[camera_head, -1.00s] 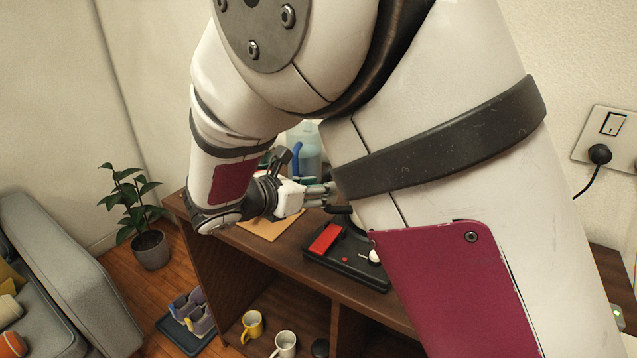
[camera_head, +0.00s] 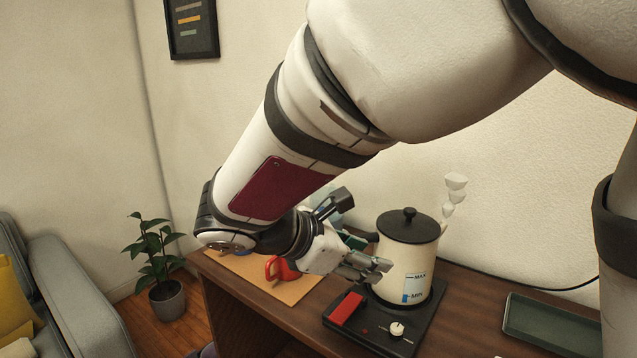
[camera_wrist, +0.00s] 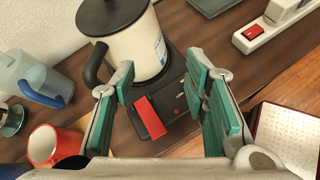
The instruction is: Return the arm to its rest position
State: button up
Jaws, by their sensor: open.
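My gripper (camera_head: 367,269) hangs at the end of my bent arm, just left of a cream kettle (camera_head: 405,262) with a black lid. The kettle stands on a black base (camera_head: 372,325) with a red switch (camera_head: 346,309) and a white knob. In the wrist view my gripper (camera_wrist: 171,98) is open, its green-padded fingers apart with nothing held between them. The kettle (camera_wrist: 137,45) and the red switch (camera_wrist: 149,117) show beyond the fingers. I cannot tell whether a finger touches the kettle.
A red mug (camera_head: 282,268) stands on a tan board (camera_head: 248,270). A clear pitcher with a blue handle (camera_wrist: 36,82) stands near it in the wrist view. A dark green tray (camera_head: 551,322) lies right of the kettle. A power strip (camera_wrist: 268,27) is beyond. A plant (camera_head: 160,270) stands left on the floor.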

jog(key=s+d+r+m+g+y+p, duration=0.4)
jog(key=s+d+r+m, duration=0.2)
jog(key=s+d+m, duration=0.45)
jog(key=s+d+r+m+t+y+p, duration=0.1)
jog(key=s+r+m+y+p, duration=0.1)
jog(key=s+m, duration=0.3)
jog(key=s+r+m+t+y+p, duration=0.1)
jog(key=s+r+m+y+p, duration=0.1)
jog(key=s+m, duration=0.4)
jog(key=shift+s+d+r+y+p, duration=0.4)
jog(key=shift+s+y, duration=0.5)
jog(key=shift+s, duration=1.45)
